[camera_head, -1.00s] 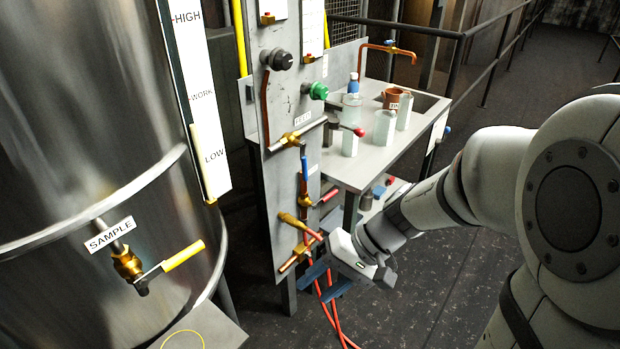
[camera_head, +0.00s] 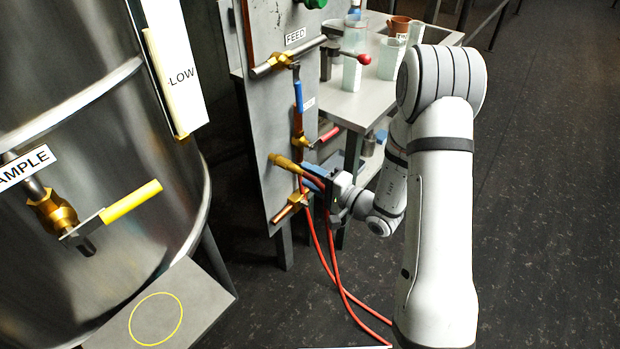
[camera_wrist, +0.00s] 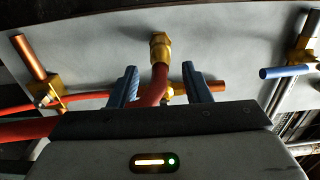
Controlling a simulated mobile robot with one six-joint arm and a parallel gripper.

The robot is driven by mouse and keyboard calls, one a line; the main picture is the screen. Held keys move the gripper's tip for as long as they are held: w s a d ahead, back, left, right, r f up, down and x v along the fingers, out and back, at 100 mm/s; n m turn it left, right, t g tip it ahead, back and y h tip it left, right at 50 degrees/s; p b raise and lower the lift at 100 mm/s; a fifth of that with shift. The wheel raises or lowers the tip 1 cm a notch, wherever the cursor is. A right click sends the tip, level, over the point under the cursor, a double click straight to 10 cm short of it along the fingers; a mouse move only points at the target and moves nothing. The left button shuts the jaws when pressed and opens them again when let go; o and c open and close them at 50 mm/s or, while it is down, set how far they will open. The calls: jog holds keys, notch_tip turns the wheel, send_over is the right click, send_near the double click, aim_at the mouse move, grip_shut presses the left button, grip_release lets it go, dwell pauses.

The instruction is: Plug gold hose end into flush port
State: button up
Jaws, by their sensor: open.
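The gold hose end (camera_head: 285,163) meets the upright panel low down; it also shows in the wrist view (camera_wrist: 160,47). A red hose (camera_wrist: 155,88) runs from it between my fingers. My gripper (camera_head: 312,177) is open at the panel, with its blue fingers (camera_wrist: 157,88) on either side of the hose, just behind the gold end. Gaps show between fingers and hose in the wrist view. I cannot make out a label for the flush port, nor tell whether the gold end is seated in a port.
A brass fitting with a copper stub (camera_head: 290,207) sits just below. A red-handled valve (camera_head: 308,142) and blue handle (camera_head: 298,96) are above. Red hoses (camera_head: 335,270) trail to the floor. The tank (camera_head: 70,250) stands left, the bench (camera_head: 365,105) behind. Floor at right is clear.

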aim_at(291, 167)
jog(key=x, duration=0.4)
jog(key=shift+a+f+p, duration=0.1)
jog(key=shift+a+p, duration=0.2)
jog(key=shift+b+x, duration=0.5)
jog(key=shift+x, duration=0.6)
jog(key=shift+c, duration=0.2)
grip_shut()
